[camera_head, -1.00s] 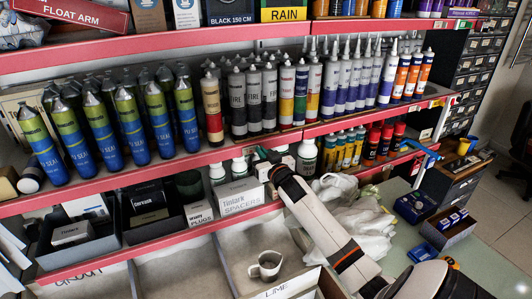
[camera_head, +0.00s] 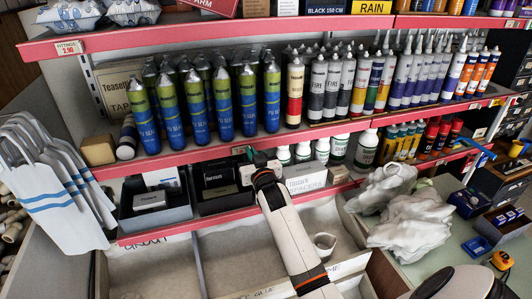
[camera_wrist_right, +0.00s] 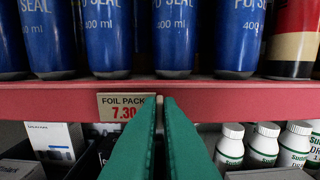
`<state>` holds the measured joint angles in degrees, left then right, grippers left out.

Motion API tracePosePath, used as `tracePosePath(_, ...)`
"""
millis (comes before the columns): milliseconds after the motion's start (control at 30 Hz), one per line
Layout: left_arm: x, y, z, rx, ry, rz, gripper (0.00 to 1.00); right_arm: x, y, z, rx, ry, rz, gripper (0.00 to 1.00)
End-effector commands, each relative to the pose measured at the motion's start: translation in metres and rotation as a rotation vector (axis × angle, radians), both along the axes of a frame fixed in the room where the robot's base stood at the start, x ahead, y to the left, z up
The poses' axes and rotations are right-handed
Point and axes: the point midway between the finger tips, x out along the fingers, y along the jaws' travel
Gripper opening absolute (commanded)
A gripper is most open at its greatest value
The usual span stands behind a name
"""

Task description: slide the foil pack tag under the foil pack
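The foil pack tag (camera_wrist_right: 126,106), a beige label reading FOIL PACK 7.30, sits on the red shelf edge (camera_wrist_right: 50,104) in the right wrist view. The blue-and-green foil packs (camera_wrist_right: 105,35) stand in a row on the shelf above it. The tag lies below the second and third packs visible there. My right gripper (camera_wrist_right: 161,99), with green fingers, is at the tag's right end, its fingers nearly together with a pale sliver of the tag between the tips. In the head view the right gripper (camera_head: 252,154) reaches the shelf edge under the right-hand packs. My left gripper is out of view.
A red-and-beige tube (camera_head: 295,90) and grey tubes stand right of the packs. Below the shelf edge are dark bins (camera_head: 155,215), a white spacers box (camera_head: 305,179) and white bottles (camera_head: 322,150). Plastic bags (camera_head: 410,215) lie at right.

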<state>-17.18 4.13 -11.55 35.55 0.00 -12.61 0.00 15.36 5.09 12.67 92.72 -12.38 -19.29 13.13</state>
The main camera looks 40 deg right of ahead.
Motion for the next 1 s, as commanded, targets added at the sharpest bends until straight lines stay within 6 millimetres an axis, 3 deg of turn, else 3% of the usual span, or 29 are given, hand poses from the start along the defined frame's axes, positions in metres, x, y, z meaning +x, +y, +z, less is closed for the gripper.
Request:
tracePosePath(200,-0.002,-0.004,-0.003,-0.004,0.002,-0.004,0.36,0.006,0.020,-0.001,0.001,0.001,0.001,0.00)
tracePosePath(400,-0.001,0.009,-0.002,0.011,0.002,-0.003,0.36,0.007,0.023,-0.001,0.002,0.002,0.001,0.00)
tracePosePath(633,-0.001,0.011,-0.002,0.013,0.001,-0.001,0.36,0.007,0.022,-0.001,0.002,0.002,0.000,0.00)
tracePosePath(700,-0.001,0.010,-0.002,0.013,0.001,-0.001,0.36,0.007,0.022,-0.001,0.002,0.002,0.000,0.16)
tracePosePath(767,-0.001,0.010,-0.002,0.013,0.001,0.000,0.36,0.007,0.022,-0.001,0.002,0.002,0.000,0.26)
tracePosePath(1000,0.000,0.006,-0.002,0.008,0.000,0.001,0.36,0.007,0.022,-0.001,0.000,0.001,0.000,0.27)
